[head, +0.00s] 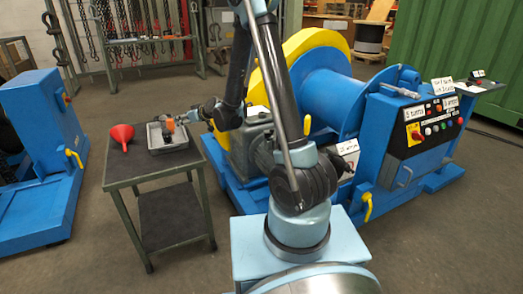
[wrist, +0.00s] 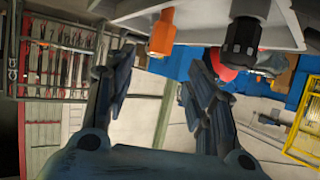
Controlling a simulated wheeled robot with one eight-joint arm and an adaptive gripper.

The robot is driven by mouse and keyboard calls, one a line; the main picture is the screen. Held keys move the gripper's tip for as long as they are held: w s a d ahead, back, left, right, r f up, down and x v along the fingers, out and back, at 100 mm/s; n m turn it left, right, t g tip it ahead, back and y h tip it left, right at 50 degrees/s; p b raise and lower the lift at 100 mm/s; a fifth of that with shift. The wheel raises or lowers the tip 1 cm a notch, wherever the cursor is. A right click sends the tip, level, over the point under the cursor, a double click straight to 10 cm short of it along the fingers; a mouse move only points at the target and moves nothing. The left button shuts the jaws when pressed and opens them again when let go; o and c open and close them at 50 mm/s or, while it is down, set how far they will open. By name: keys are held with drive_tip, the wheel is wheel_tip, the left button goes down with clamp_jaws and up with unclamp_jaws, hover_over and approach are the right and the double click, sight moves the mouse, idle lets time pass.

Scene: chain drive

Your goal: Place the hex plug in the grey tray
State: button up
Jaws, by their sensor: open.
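The grey tray (head: 173,146) sits on a dark side table on the left in the head view, with an orange item (head: 169,125) and dark contents in it. My gripper (head: 198,113) is just right of the tray, small and partly merged with the scene behind. In the wrist view, my gripper (wrist: 160,75) is open with nothing between its fingers. An orange part (wrist: 162,32) and a black ribbed part (wrist: 243,42) show at the top, against a pale surface. I cannot tell for sure which item is the hex plug.
A red funnel (head: 122,135) stands on the side table (head: 150,178), left of the tray. A blue winch machine (head: 335,95) with a grey gearbox (head: 250,143) is close right of the table. Open floor lies in front.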

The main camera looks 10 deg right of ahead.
drive_tip(key=s+d+r+m+g+h, duration=0.15)
drive_tip(key=s+d+r, duration=0.25)
drive_tip(key=s+d, duration=0.45)
drive_tip(key=s+d+r+m+g+h, duration=0.1)
drive_tip(key=s+d+r+m+h, duration=0.15)
drive_tip(key=s+d, duration=0.6)
drive_tip(key=s+d+f+m+g+h, duration=0.2)
drive_tip(key=s+d+h, duration=0.1)
drive_tip(key=s+d, duration=0.7)
drive_tip(key=s+d+f+m+g+h, duration=0.2)
drive_tip(key=s+d+f+m+h, duration=0.1)
drive_tip(key=s+d, duration=0.8)
drive_tip(key=s, duration=0.4)
drive_tip(key=shift+s+d+f, duration=0.15)
drive_tip(key=shift+s+f, duration=0.1)
drive_tip(key=shift+s, duration=0.1)
